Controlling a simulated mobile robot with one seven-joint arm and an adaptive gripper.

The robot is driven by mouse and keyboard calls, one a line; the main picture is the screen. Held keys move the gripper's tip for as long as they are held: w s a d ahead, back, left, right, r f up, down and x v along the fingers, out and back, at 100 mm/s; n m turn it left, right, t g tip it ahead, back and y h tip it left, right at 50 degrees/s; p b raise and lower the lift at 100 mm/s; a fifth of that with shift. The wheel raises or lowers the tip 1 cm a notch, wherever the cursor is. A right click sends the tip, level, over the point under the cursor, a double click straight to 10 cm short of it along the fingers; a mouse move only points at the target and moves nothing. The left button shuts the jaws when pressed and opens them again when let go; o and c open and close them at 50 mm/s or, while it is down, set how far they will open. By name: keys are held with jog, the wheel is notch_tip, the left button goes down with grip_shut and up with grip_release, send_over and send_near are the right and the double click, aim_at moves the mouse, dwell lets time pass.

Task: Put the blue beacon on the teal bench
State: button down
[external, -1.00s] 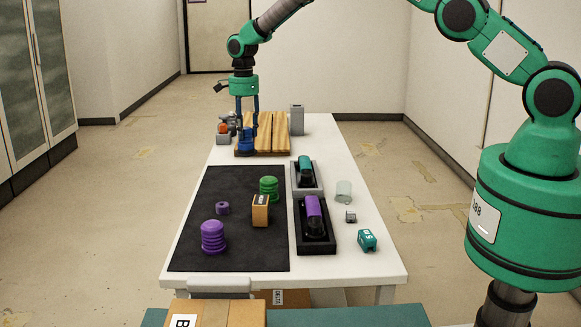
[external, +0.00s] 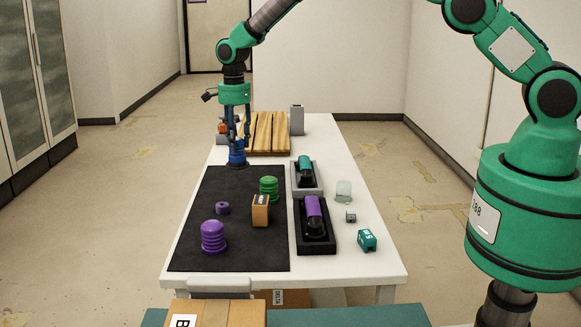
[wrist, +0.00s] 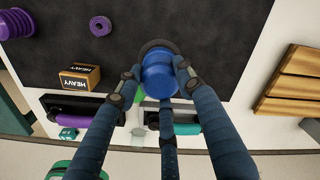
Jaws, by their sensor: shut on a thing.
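The blue beacon (external: 237,157) has a dark round base and is upright between my gripper's fingers, at the far edge of the black mat. In the wrist view my gripper (wrist: 158,85) has its three blue fingers closed around the beacon (wrist: 160,75). I cannot tell whether its base touches the mat or hangs just above it. The teal bench (external: 350,317) shows only as a strip at the bottom of the external view, in front of the white table and far from my gripper.
A cardboard box (external: 240,312) stands at the bench's left. Wooden slats (external: 265,132) lie behind.

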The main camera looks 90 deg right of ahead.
jog(key=s+a+f+n, duration=0.1)
jog(key=s+a+n, duration=0.2)
jog(key=a, duration=1.1)
jog(key=s+a+n, duration=0.3)
jog(key=s+a, duration=0.1)
jog(key=a, duration=0.9)
jog(key=s+a+f+n, duration=0.1)
jog(key=s+a+n, duration=0.15)
jog(key=a, duration=1.15)
jog(key=s+a+f+n, duration=0.1)
jog(key=s+a+n, duration=0.2)
jog(key=s+a, duration=0.3)
jog(key=s+a+n, duration=0.3)
jog(key=s+a, duration=0.4)
jog(key=s, duration=0.9)
jog(key=s+a+f+n, duration=0.1)
jog(key=s+a+n, duration=0.2)
jog(key=s+a, duration=0.3)
jog(key=shift+s+a+f, duration=0.15)
jog(key=shift+s+f, duration=0.2)
jog(key=shift+s, duration=2.1)
jog(key=shift+w, duration=0.2)
jog(key=w+a, duration=0.3)
jog(key=w, duration=0.4)
jog(key=w+a+f, duration=0.1)
jog(key=w+a, duration=0.3)
jog(key=w, duration=0.3)
jog(key=shift+f+b, duration=0.25)
jog(key=shift+b, duration=0.1)
jog(key=shift+a, duration=0.1)
